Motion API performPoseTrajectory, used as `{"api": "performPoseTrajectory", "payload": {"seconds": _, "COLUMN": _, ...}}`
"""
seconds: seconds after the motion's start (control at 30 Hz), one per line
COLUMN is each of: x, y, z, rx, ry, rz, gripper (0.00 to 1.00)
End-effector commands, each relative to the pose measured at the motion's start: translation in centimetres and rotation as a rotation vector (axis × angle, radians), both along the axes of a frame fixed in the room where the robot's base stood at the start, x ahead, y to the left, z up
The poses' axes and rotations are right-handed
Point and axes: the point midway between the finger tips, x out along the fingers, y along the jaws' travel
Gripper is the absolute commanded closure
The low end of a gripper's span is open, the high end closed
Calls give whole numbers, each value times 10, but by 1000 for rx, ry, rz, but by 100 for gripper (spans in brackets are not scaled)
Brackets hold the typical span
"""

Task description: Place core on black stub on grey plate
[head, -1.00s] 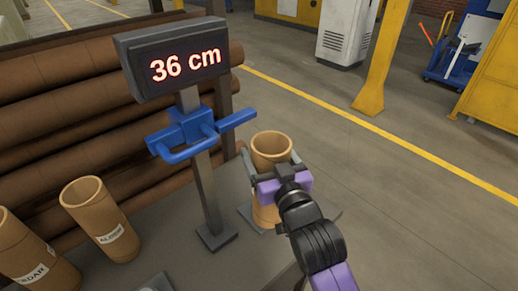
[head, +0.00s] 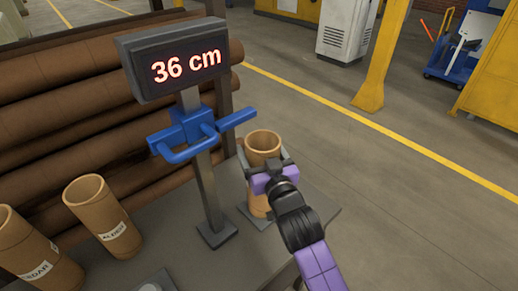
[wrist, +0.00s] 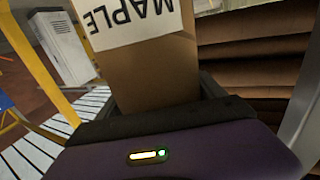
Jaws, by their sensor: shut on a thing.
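The brown cardboard core (head: 263,143) stands nearly upright between the fingers of my gripper (head: 264,160), which is shut on it. In the wrist view the core (wrist: 155,75) carries a white label reading MAPLE, upside down there. The grey plate (head: 255,222) lies beneath the core, right of the display post. The core's lower end is over the plate, partly behind my gripper; I cannot tell whether it touches. The black stub is not visible in either view.
A grey post with a blue bracket (head: 190,130) and a display (head: 172,65) reading 36 cm stands close left of the core. Two other labelled cores (head: 100,215) (head: 35,255) stand at the left. Large brown rolls (head: 70,100) are stacked behind. Open floor lies to the right.

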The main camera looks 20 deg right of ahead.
Motion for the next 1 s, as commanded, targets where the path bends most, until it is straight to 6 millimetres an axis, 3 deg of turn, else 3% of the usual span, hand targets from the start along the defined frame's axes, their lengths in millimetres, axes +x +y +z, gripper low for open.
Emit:
{"api": "performPoseTrajectory", "payload": {"seconds": 0.03, "x": 0, "y": 0, "z": -2, "rx": 0, "ry": -2, "rz": 0, "gripper": 95}}
{"api": "performPoseTrajectory", "payload": {"seconds": 0.07, "x": 0, "y": 0, "z": -3, "rx": 0, "ry": 0, "rz": 0, "gripper": 20}}
{"api": "performPoseTrajectory", "payload": {"seconds": 0.17, "x": 0, "y": 0, "z": -2, "rx": 0, "ry": 1, "rz": 0, "gripper": 0}}
{"api": "performPoseTrajectory", "payload": {"seconds": 0.53, "x": -3, "y": 0, "z": 0, "rx": 0, "ry": 2, "rz": 0, "gripper": 0}}
{"api": "performPoseTrajectory", "payload": {"seconds": 1.0, "x": -91, "y": 7, "z": -1, "rx": 0, "ry": 2, "rz": 0, "gripper": 0}}
